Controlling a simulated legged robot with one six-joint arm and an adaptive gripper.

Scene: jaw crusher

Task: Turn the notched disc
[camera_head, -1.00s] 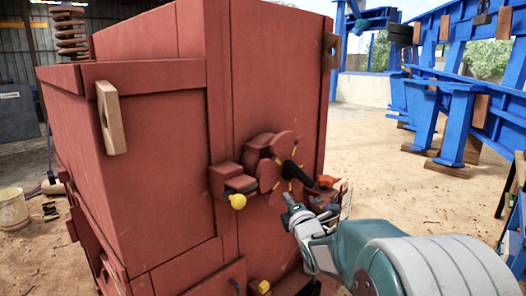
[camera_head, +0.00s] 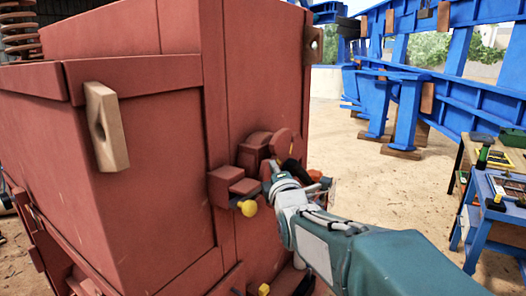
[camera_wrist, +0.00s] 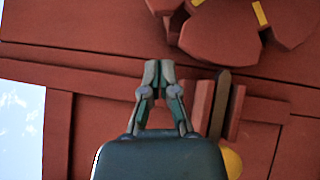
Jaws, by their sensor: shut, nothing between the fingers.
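The notched disc (camera_head: 284,142) is a red plate on the side of the red crusher (camera_head: 150,150), partly hidden behind my arm in the head view. In the wrist view the disc (camera_wrist: 222,30) fills the top right, with rounded lobes, notches and yellow marks. My gripper (camera_wrist: 158,70) is shut and empty, its fingertips together below and left of the disc's lobes. They look apart from the disc, though the depth is hard to judge. In the head view my gripper (camera_head: 272,172) overlaps the disc's lower part, and its fingertips are hard to make out.
Red blocks (camera_head: 232,184) and a yellow knob (camera_head: 249,208) stick out left of the disc; the knob also shows in the wrist view (camera_wrist: 231,162). An orange-red part (camera_head: 318,183) lies just right of my gripper.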

